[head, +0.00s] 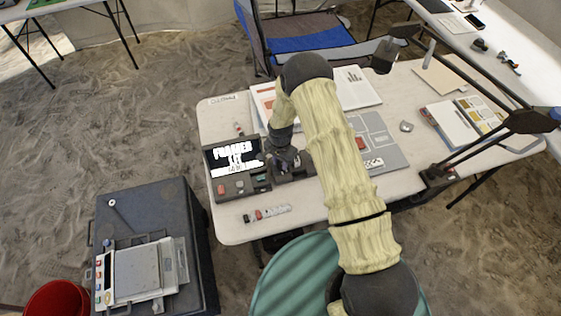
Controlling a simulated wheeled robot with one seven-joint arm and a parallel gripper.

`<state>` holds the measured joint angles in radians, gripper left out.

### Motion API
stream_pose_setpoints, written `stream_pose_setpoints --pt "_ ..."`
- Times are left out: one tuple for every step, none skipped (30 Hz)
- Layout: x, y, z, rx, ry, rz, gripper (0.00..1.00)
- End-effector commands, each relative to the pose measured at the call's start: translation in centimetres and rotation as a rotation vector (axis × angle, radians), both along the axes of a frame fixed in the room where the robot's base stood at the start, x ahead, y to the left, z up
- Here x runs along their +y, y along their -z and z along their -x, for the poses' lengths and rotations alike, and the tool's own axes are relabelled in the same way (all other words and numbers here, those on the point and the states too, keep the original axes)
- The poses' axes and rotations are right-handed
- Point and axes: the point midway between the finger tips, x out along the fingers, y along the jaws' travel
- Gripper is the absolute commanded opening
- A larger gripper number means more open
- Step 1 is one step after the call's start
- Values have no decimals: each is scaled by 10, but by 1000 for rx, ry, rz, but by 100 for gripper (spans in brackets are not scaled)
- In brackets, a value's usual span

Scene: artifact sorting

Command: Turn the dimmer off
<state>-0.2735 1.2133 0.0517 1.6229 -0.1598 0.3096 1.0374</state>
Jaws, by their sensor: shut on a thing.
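A dark box that looks like the dimmer (295,174) sits on the white table, just right of a console with a lit screen. My gripper (285,163) points down at this box and is shut on a part of it, which looks like its knob. The knob itself is hidden by the fingers, so its setting cannot be read. My pale-sleeved arm crosses the table's middle and covers part of the box's right side.
The console (240,187) has a lit screen. A power strip (267,214) lies near the table's front edge. Papers (357,88) lie behind my arm. A black lamp arm (470,150) spans the right side. A dark case with a scale (137,274) stands at lower left.

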Motion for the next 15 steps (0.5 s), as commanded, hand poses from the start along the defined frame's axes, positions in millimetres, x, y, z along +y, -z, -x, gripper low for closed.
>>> stream_pose_setpoints --pt "0 1 0 -1 -14 -1 2" --pt "0 1 0 -1 -23 -1 2" --pt "0 1 0 -1 -38 -1 2" --pt "0 1 -1 -1 -51 -1 2" --pt "0 1 -1 -1 -65 -1 2" --pt "0 2 0 -1 -86 -1 2" --pt "0 2 0 -1 -103 -1 2" --pt "1 2 0 -1 -122 -1 2" --pt "0 2 -1 -1 -149 -1 2" --pt "1 2 -1 -1 -170 -2 2" --pt "1 2 -1 -1 -193 -2 2" --pt "1 2 0 0 -225 -1 2" --pt "0 3 0 0 -250 -1 2" --pt "0 3 0 0 -276 -1 2" --pt "0 3 -1 -1 -312 0 2"
